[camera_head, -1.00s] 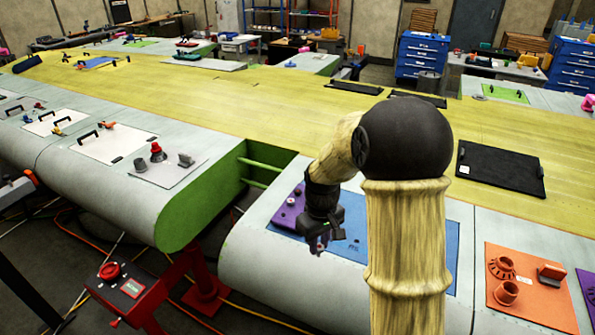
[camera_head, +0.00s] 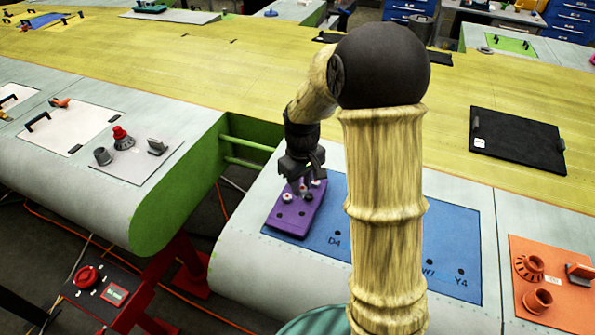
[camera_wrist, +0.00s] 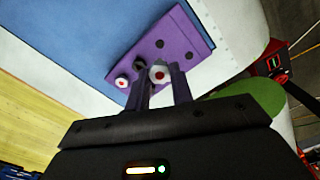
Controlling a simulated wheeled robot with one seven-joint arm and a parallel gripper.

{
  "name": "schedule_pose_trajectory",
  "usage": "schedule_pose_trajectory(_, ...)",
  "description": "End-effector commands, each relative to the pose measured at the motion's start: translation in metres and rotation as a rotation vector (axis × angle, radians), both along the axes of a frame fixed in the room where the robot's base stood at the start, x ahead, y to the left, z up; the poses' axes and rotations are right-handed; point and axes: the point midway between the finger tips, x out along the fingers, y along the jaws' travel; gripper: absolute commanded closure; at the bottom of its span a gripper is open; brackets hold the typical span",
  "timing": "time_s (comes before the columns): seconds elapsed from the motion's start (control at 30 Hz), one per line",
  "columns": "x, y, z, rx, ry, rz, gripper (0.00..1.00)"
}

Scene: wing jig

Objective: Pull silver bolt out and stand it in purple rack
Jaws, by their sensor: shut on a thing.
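The purple rack (camera_head: 285,219) is a flat plate with dark holes on the blue panel; it also shows in the wrist view (camera_wrist: 185,33). My gripper (camera_head: 302,180) is right over the rack, pointing down. The fingers partly hide the rack.
The blue panel (camera_head: 390,262) has labelled holes, including D4 and Y4. An orange plate (camera_head: 560,285) with orange fittings lies to the right. A black panel (camera_head: 515,142) lies on the yellow surface behind. A gap with green walls is left of the rack.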

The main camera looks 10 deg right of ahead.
Motion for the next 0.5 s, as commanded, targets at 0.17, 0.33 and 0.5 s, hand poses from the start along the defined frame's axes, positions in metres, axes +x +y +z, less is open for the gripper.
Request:
schedule_pose_trajectory(0.17, -0.0001, 0.0000, 0.0001, 0.000, 0.000, 0.000, 0.99)
schedule_pose_trajectory(0.33, 0.0000, 0.0000, -0.0002, 0.000, 0.000, 0.000, 0.99)
schedule_pose_trajectory(0.5, -0.0001, 0.0000, -0.0063, 0.000, 0.000, 0.000, 0.99)
